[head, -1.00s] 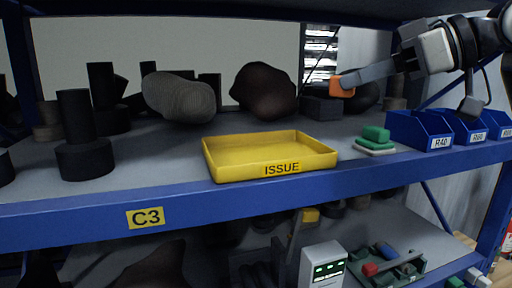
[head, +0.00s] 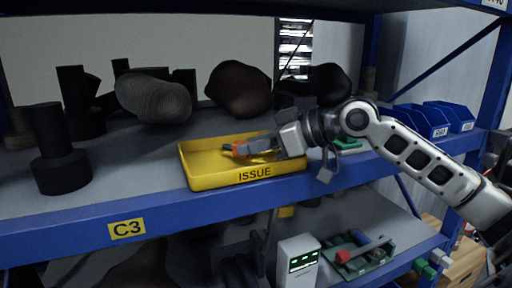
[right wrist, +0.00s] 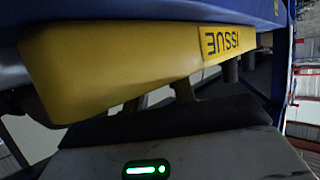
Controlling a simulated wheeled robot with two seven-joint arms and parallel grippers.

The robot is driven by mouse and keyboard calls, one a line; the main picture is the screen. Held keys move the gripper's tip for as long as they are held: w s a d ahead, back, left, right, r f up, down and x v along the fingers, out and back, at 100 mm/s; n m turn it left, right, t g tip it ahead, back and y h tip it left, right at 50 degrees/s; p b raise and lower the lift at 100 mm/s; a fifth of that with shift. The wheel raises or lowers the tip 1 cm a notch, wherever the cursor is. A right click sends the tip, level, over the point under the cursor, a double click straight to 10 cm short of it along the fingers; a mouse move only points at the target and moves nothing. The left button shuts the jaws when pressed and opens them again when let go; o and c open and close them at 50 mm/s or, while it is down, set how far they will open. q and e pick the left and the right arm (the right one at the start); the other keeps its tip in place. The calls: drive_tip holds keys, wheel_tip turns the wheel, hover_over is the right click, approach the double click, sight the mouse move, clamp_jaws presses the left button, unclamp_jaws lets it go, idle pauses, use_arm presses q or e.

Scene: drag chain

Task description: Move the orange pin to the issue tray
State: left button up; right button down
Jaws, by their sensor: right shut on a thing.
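The yellow issue tray (head: 214,183) sits on the grey shelf at its front edge, with its label facing out. My right gripper (head: 246,150) reaches into the space over the tray from the right. It is shut on the orange pin (head: 239,151), of which a small orange end shows at the fingertips. The pin is inside or just above the tray; I cannot tell whether it touches the floor. In the right wrist view the tray wall (right wrist: 120,65) fills the upper part with its label inverted, and the pin is hidden. My left gripper is out of view.
Large dark rounded lumps (head: 240,88) and black cylinders (head: 60,170) stand behind and left of the tray. Blue bins (head: 425,120) stand at the right. A green block (head: 348,143) is partly hidden behind my right arm. The blue shelf beam (head: 200,212) runs below the tray.

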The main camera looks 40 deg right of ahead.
drive_tip(key=shift+f, duration=0.55)
drive_tip(key=c, duration=1.1)
unclamp_jaws()
drive_tip(key=shift+c, duration=0.2)
